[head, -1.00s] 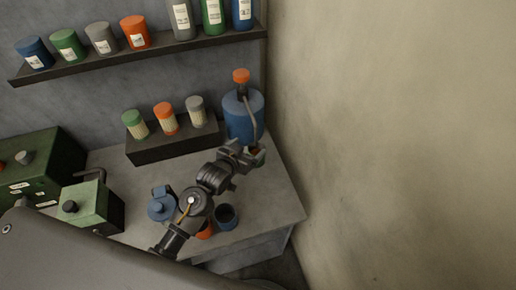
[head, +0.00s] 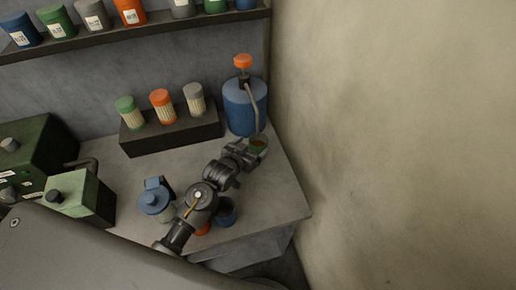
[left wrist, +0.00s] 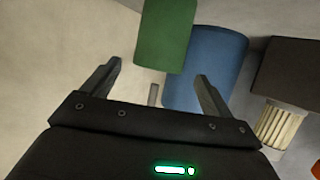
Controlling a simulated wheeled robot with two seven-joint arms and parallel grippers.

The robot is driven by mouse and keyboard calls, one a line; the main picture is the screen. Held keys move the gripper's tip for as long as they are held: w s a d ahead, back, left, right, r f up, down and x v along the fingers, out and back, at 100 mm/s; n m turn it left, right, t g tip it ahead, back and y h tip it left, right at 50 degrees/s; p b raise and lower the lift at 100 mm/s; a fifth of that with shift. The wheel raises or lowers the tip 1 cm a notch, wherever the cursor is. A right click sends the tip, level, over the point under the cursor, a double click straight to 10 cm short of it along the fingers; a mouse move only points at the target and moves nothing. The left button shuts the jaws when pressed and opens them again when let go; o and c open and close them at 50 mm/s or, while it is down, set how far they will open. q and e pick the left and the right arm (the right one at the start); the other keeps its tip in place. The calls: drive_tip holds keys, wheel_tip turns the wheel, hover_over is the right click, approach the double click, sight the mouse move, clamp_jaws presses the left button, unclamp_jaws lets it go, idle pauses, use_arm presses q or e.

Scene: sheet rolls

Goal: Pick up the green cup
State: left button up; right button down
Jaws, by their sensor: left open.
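The green cup (head: 258,147) stands on the worktop at the foot of the blue pump dispenser (head: 245,108), under its spout. Its inside looks brown. My left gripper (head: 244,153) is at the cup's near left side and hides part of it. In the left wrist view, the gripper (left wrist: 158,76) is open with nothing between its fingers. The green cup (left wrist: 165,38) shows there just beyond the fingertips, in front of the blue dispenser (left wrist: 212,65). I cannot tell whether a finger touches the cup. My right gripper is not in view.
A blue cup (head: 227,213) and an orange cup (head: 203,229) stand beneath my left arm, beside a blue-lidded jar (head: 155,202). A dark rack (head: 172,139) with shakers stands behind. The beige wall (head: 390,140) closes off the right side.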

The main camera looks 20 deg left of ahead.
sight(262, 137)
use_arm(q)
drive_tip(key=shift+w+f, duration=0.1)
drive_tip(key=shift+w, duration=0.15)
drive_tip(key=shift+w+d+f+p, duration=0.1)
drive_tip(key=shift+w+d+p, duration=0.1)
drive_tip(key=shift+w+p, duration=0.15)
drive_tip(key=p+x, duration=0.1)
drive_tip(key=x, duration=0.2)
drive_tip(key=shift+w+d+f, duration=0.2)
drive_tip(key=shift+w+f, duration=0.15)
drive_tip(key=shift+w, duration=0.2)
drive_tip(key=shift+c, duration=0.5)
drive_tip(key=c, duration=1.1)
drive_tip(key=shift+c, duration=0.2)
drive_tip(key=shift+r, duration=0.2)
